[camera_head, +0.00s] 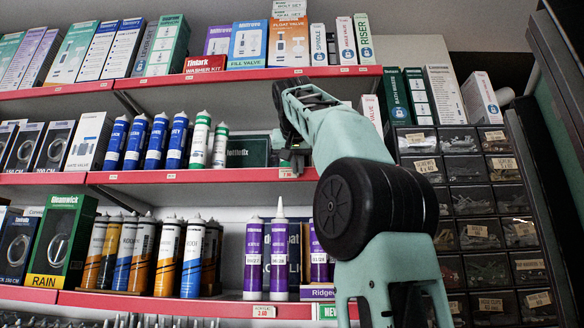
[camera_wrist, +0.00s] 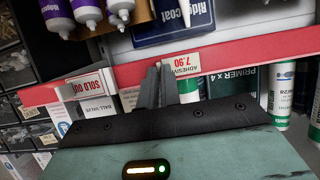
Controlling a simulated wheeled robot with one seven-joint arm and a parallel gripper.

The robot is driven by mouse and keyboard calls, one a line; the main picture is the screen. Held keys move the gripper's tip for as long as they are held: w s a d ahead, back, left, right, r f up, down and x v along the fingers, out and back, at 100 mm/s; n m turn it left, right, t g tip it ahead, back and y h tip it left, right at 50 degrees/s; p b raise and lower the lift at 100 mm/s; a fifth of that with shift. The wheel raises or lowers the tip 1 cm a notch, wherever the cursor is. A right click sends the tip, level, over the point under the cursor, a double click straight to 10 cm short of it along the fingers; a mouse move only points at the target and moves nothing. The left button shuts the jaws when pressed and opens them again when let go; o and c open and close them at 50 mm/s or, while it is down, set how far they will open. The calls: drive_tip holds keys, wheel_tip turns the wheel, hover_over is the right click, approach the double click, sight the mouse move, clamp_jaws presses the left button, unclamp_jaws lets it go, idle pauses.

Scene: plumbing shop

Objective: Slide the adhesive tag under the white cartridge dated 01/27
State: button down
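The adhesive tag (camera_wrist: 187,63), white with red "7.90", is on the red shelf strip in the wrist view; a small tag (camera_head: 290,172) below my gripper in the head view appears to be the same one. My gripper (camera_wrist: 159,68) has its fingers together, tips at the tag's left end in the wrist view; contact is unclear. In the head view my gripper (camera_head: 292,165) is at the middle shelf edge. White cartridges with green bands (camera_head: 200,140) (camera_head: 220,145) stand left of it; they show at the right of the wrist view (camera_wrist: 282,90). Their dates are not legible.
The wrist view is inverted. A "sold out" tag (camera_wrist: 92,84) sits on the strip (camera_wrist: 250,48). A dark green primer box (camera_head: 247,151) stands between the cartridges and my gripper. Blue cartridges (camera_head: 157,142) stand further left. Purple cartridges (camera_head: 279,250) stand on the shelf below.

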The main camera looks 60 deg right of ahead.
drive_tip(key=c, duration=1.6)
unclamp_jaws()
drive_tip(key=shift+a+r, duration=0.1)
drive_tip(key=v, duration=1.7)
drive_tip(key=shift+s+p, duration=0.2)
drive_tip(key=shift+p, duration=0.25)
drive_tip(key=shift+w, duration=0.1)
